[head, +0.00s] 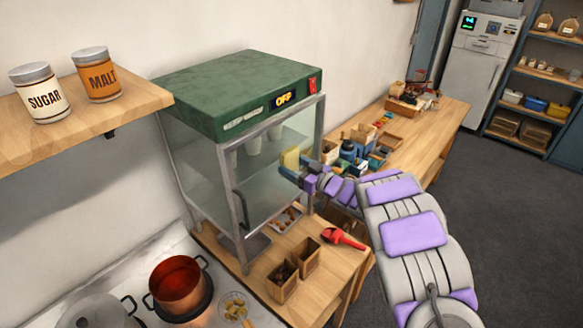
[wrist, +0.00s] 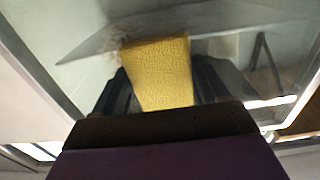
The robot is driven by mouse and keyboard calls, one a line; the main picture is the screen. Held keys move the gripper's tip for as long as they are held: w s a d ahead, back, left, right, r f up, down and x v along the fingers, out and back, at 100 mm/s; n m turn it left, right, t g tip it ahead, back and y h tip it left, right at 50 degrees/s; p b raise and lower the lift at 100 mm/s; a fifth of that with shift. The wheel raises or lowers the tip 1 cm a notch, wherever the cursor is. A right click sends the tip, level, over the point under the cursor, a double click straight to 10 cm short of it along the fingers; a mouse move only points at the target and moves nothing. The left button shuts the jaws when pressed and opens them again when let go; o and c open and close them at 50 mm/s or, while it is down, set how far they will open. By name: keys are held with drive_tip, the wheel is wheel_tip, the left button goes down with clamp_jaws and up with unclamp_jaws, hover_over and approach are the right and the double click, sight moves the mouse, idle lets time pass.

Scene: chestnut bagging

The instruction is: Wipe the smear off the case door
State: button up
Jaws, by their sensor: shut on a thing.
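The case (head: 235,90) has a green top, grey metal frame and glass walls. Its glass door (head: 262,185) faces my arm and appears closed, with a dark handle (head: 240,210) on its left side. My gripper (head: 296,168) is shut on a yellow sponge (head: 290,158), at the right part of the door. In the wrist view the sponge (wrist: 160,72) sits between the dark fingers, against or very near the glass; contact is not certain. A faint brownish patch (wrist: 117,54), likely the smear, shows at the sponge's upper left edge; the sponge may hide more of it.
A red scoop (head: 343,238) and two wooden boxes (head: 283,280) are on the bench below the door. A copper pot (head: 180,284) stands on the stove at front left. Small boxes and bottles (head: 355,150) crowd the bench behind my gripper. A shelf (head: 90,115) holds two tins.

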sight(275, 171)
drive_tip(key=shift+w+d+p, duration=1.7)
drive_tip(key=shift+w+d, duration=0.1)
drive_tip(key=shift+w, duration=0.6)
drive_tip(key=shift+s+a+b, duration=0.35)
drive_tip(key=shift+s+a, duration=0.85)
drive_tip(key=shift+s, duration=0.35)
drive_tip(key=shift+s+a+b, duration=0.3)
drive_tip(key=shift+s+a, duration=0.9)
drive_tip(key=shift+s, duration=0.35)
drive_tip(key=shift+s+a+b, duration=0.35)
drive_tip(key=shift+s+a, duration=0.85)
drive_tip(key=shift+s, duration=0.35)
drive_tip(key=shift+d, duration=0.1)
drive_tip(key=shift+v, duration=2.9)
drive_tip(key=shift+f, duration=0.1)
drive_tip(key=v, duration=0.3)
